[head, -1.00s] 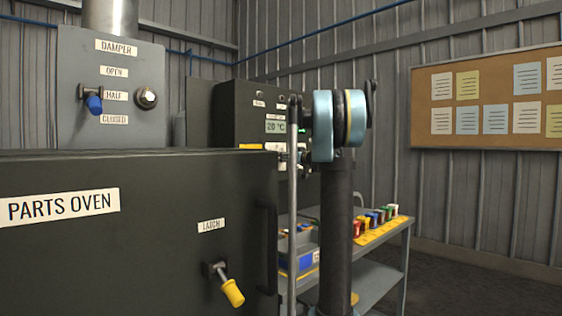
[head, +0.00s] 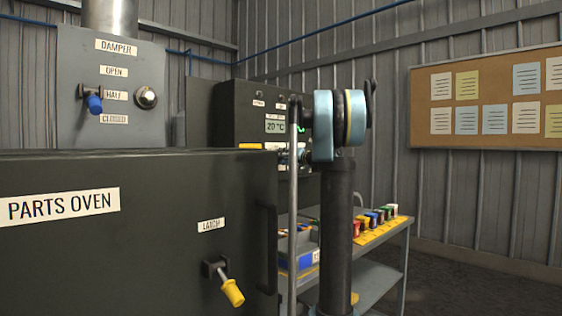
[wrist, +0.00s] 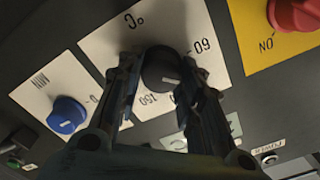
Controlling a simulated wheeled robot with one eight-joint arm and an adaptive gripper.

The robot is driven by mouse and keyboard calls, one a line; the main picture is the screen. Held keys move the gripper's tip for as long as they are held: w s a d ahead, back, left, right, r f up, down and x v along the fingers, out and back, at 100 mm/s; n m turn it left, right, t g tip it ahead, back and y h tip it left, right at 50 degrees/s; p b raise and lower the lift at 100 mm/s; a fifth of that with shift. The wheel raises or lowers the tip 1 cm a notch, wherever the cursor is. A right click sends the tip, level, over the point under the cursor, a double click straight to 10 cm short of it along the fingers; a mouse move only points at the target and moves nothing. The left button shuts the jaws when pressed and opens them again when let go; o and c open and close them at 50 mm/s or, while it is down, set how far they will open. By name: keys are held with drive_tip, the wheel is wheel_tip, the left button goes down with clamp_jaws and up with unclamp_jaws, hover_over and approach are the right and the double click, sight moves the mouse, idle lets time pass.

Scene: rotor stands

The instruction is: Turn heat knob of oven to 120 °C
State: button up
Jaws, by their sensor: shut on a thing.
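The heat knob (wrist: 165,70) is a black round knob on a white °C dial plate (wrist: 198,38) in the wrist view. The plate shows 60 and 150; other marks are hidden behind the fingers. My gripper (wrist: 163,78) is shut on the heat knob, one finger on each side. The knob's light pointer line faces the lower part of the picture, between the fingers. In the head view the oven's control box (head: 252,112) has a display (head: 276,127) reading 20 °C.
A blue knob (wrist: 66,115) on a MIN plate sits left of the heat knob, and a red knob (wrist: 295,12) on a yellow plate sits upper right. The oven door (head: 130,230) has a yellow latch handle (head: 232,292). A bench with coloured items (head: 375,222) stands behind.

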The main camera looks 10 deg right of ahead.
drive_tip(key=m, duration=0.9)
drive_tip(key=shift+w+d+f+m, duration=0.1)
drive_tip(key=shift+d+f+m, duration=0.05)
drive_tip(key=shift+d+m, duration=0.15)
idle(0.5)
drive_tip(key=o, duration=1)
drive_tip(key=shift+f, duration=0.1)
drive_tip(key=shift+o, duration=0.3)
drive_tip(key=shift+a, duration=0.1)
drive_tip(key=v, duration=1.2)
